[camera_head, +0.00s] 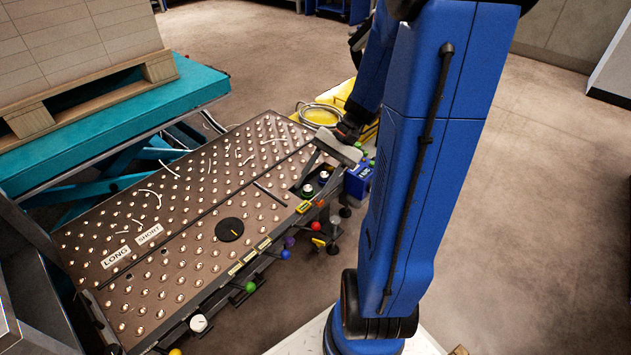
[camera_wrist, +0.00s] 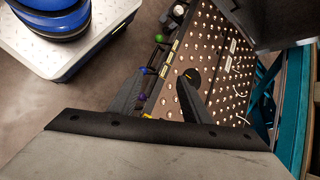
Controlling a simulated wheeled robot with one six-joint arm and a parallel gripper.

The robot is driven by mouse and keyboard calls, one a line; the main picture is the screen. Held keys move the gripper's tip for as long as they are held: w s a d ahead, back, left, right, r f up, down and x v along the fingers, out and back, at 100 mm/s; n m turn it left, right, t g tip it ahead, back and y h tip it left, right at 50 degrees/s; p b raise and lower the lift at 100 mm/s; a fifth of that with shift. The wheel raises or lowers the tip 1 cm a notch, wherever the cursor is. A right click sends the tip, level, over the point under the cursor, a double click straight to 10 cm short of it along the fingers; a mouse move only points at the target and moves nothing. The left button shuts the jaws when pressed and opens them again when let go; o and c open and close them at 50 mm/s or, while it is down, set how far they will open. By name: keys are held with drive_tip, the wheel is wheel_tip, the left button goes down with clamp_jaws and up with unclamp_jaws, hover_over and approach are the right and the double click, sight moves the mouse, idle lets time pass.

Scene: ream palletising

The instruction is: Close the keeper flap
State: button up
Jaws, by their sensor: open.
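My gripper (camera_head: 325,163) hangs over the far right corner of the ball-studded table (camera_head: 190,205) in the head view, close to two pale-topped knobs (camera_head: 308,189) on a dark plate. In the wrist view my gripper (camera_wrist: 167,78) has its two dark fingers apart, with nothing seen held between them. The fingers lie over the table's edge (camera_wrist: 165,72), near the coloured lever knobs. I cannot pick out the keeper flap with certainty in either view; the gripper and arm hide part of that corner.
Lever knobs, including a green one (camera_head: 250,287) and a blue one (camera_head: 285,254), stick out along the table's front edge. A teal lift table (camera_head: 200,85) carries a pallet (camera_head: 160,66) with stacked reams at left. A blue box (camera_head: 360,178) stands beside the gripper. Floor is clear at right.

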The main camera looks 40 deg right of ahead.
drive_tip(key=shift+s+a+r+n+h, duration=0.2)
drive_tip(key=shift+r+n+h, duration=0.1)
drive_tip(key=shift+r+n, duration=0.1)
drive_tip(key=shift+d, duration=0.1)
idle(0.3)
drive_tip(key=s+a+r+n+t+h, duration=0.4)
drive_tip(key=s+a+r+n+h, duration=0.2)
drive_tip(key=s+r+n, duration=0.3)
drive_tip(key=shift+s+a+r+n+t+h, duration=0.35)
drive_tip(key=shift+s+r+h, duration=0.3)
drive_tip(key=shift+r, duration=1)
